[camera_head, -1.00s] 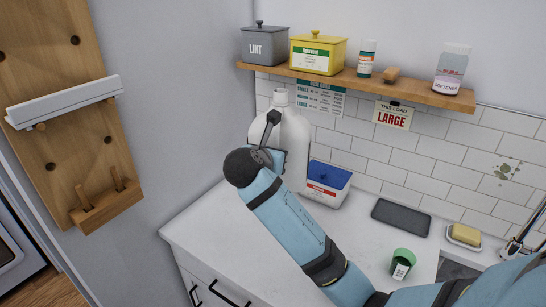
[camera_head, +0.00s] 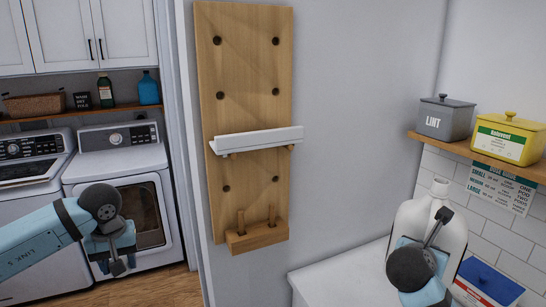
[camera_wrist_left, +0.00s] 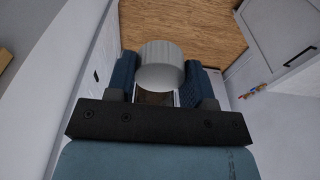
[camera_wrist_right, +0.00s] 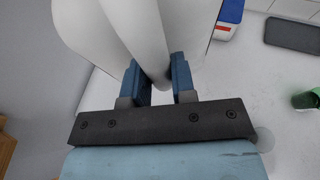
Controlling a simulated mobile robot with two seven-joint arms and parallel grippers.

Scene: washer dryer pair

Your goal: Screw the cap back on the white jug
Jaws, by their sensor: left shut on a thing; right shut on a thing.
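The white jug (camera_head: 452,240) stands on the counter at the right of the head view, its bare neck (camera_head: 440,187) pointing up. My right gripper (camera_wrist_right: 158,84) is shut on the jug's handle (camera_wrist_right: 150,40); in the head view my wrist hides part of the jug. My left gripper (camera_wrist_left: 160,88) is shut on a white ribbed round cap (camera_wrist_left: 161,64). In the head view my left gripper (camera_head: 118,264) is far left of the jug, in front of the dryer, and the cap cannot be made out there.
A wooden pegboard (camera_head: 245,110) with a white ledge hangs on the wall between my grippers. A blue-lidded box (camera_head: 490,280) stands right of the jug. A shelf (camera_head: 480,155) with a lint bin (camera_head: 444,118) and yellow tin (camera_head: 508,138) is above. Open floor lies left.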

